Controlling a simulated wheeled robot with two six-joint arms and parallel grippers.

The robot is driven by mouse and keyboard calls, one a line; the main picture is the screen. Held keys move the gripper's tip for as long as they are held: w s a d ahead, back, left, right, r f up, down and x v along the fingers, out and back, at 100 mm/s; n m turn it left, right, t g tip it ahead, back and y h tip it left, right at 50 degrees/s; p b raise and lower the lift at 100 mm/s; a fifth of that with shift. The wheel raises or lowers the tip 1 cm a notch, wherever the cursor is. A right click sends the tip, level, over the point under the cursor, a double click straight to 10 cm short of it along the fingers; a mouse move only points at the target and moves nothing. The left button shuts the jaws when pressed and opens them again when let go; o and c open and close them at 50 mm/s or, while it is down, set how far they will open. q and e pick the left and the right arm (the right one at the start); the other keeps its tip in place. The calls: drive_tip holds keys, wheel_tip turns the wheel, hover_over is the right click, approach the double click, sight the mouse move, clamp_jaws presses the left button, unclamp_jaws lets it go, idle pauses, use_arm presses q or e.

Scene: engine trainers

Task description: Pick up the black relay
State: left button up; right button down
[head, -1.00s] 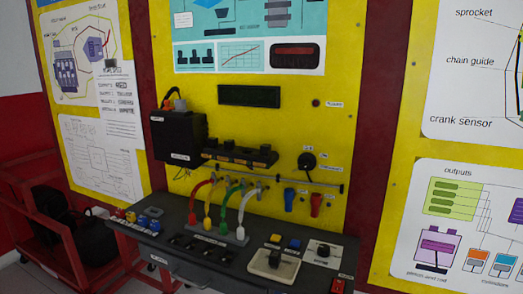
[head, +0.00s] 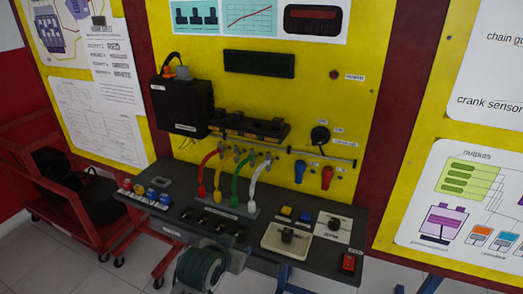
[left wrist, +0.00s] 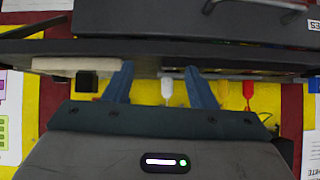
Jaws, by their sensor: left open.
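A black block (head: 287,235), which looks like the black relay, stands on a cream pad (head: 272,240) at the front of the dark bench. In the left wrist view, which shows the panel upside down, a small dark block (left wrist: 88,82) beside the cream pad (left wrist: 75,66) looks like the same one. It lies outside the left-hand finger. My left gripper (left wrist: 160,85) is open, with two blue fingers apart and nothing held. In the head view my left arm shows low at the bench's front, left of the pad; its fingers are hard to make out. My right gripper is not in view.
Yellow (head: 285,211) and blue (head: 305,215) blocks sit behind the pad. A dial plate (head: 333,226) and red switch (head: 348,262) lie to its right. Red, yellow, green and white leads (head: 257,185) arch behind. A red cart (head: 70,215) stands at left.

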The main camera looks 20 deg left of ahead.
use_arm(q)
drive_tip(key=w+d+r+t, duration=0.1)
drive_tip(key=w+r+t, duration=0.2)
drive_tip(key=w+r, duration=0.65)
drive_tip(key=t, duration=0.4)
approach(280, 120)
drive_tip(key=w+f, duration=0.1)
drive_tip(key=w, duration=0.1)
drive_tip(key=shift+h, duration=0.4)
drive_tip(key=w, duration=0.1)
drive_tip(key=w+p, duration=0.1)
drive_tip(key=w, duration=0.2)
drive_tip(key=shift+w+a+f, duration=0.2)
drive_tip(key=shift+a, duration=0.05)
drive_tip(key=shift+w+f, duration=0.1)
drive_tip(key=shift+w, duration=0.2)
drive_tip(key=w+p, duration=0.3)
drive_tip(key=w, duration=0.1)
drive_tip(key=shift+w+a, duration=0.2)
drive_tip(key=shift+w, duration=0.05)
drive_tip(key=shift+w+f, duration=0.15)
drive_tip(key=shift+w, duration=0.2)
drive_tip(key=shift+c, duration=0.2)
drive_tip(key=shift+s, duration=0.1)
drive_tip(key=c, duration=1)
